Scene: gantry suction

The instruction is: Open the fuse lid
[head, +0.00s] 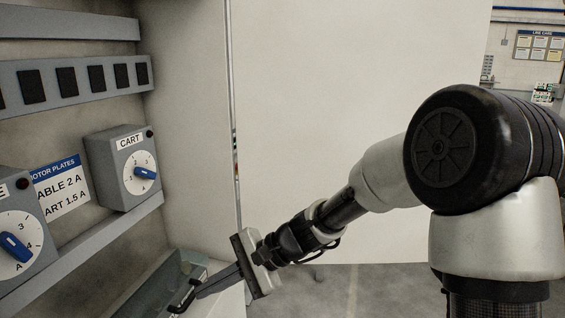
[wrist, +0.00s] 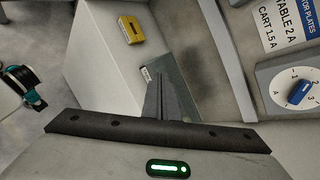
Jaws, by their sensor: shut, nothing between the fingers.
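A grey-green panel (head: 160,281) with a black bar handle (head: 182,298) lies low in the cabinet, at the bottom of the head view. It looks like the fuse lid, but I cannot tell whether it is open or shut. My gripper (head: 201,291) reaches down-left, its fingertips by the handle; I cannot tell whether they touch it. In the wrist view, the shut fingers of my gripper (wrist: 159,77) stand in front of the grey-green panel (wrist: 201,82), which bears a small label. The handle is not visible there, perhaps hidden by the fingers.
A CART dial box (head: 125,168) and another dial box (head: 22,240) are on the cabinet's back wall, above my gripper. A grey ledge (head: 85,256) runs below them. A yellow block (wrist: 131,30) sits beyond the panel in the wrist view. A large white door (head: 350,80) stands behind my arm.

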